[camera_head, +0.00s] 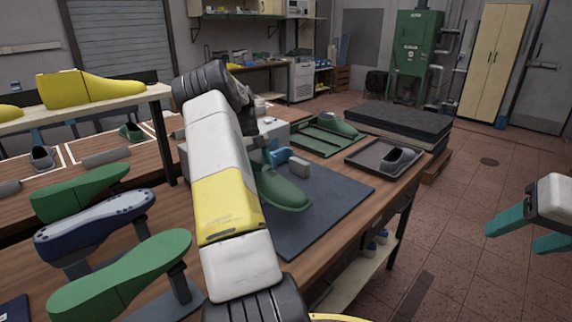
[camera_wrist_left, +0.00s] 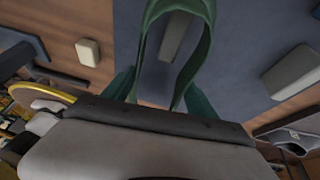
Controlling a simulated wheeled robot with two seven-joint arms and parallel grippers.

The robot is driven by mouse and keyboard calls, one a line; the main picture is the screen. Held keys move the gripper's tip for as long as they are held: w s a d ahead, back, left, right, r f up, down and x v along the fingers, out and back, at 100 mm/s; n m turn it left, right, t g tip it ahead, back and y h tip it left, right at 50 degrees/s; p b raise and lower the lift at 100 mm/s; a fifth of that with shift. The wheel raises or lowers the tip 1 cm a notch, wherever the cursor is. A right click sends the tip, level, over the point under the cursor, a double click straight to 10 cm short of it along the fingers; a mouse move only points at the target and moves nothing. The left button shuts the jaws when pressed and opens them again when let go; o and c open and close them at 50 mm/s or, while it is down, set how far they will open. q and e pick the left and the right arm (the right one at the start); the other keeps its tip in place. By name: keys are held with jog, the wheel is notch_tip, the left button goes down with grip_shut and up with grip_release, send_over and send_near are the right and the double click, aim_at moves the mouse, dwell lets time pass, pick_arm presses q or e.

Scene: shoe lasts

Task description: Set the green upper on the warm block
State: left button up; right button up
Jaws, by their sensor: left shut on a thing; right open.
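A green upper (camera_head: 283,190) is over the dark blue mat (camera_head: 325,200) on the bench in the head view. In the left wrist view, the green upper (camera_wrist_left: 208,15) shows as a loop between the green fingers of my left gripper (camera_wrist_left: 160,92), which is shut on it. In the head view my left arm hides most of that gripper. My right gripper (camera_head: 520,232) is open and empty over the floor at the right. I cannot tell which is the warm block.
A green tray (camera_head: 302,146) with another green shoe piece (camera_head: 338,123) lies behind the mat. A dark tray (camera_head: 365,162) holds a grey shoe piece (camera_head: 400,158). Green and blue soles stand on supports at left. A shelf with yellow lasts (camera_head: 85,90) is behind them.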

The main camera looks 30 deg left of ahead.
pick_arm(q)
jog(key=shift+f, duration=3.6)
jog(key=shift+f, duration=0.2)
jog(key=o, duration=1.5)
jog(key=shift+a, duration=0.1)
jog(key=shift+v, duration=3.9)
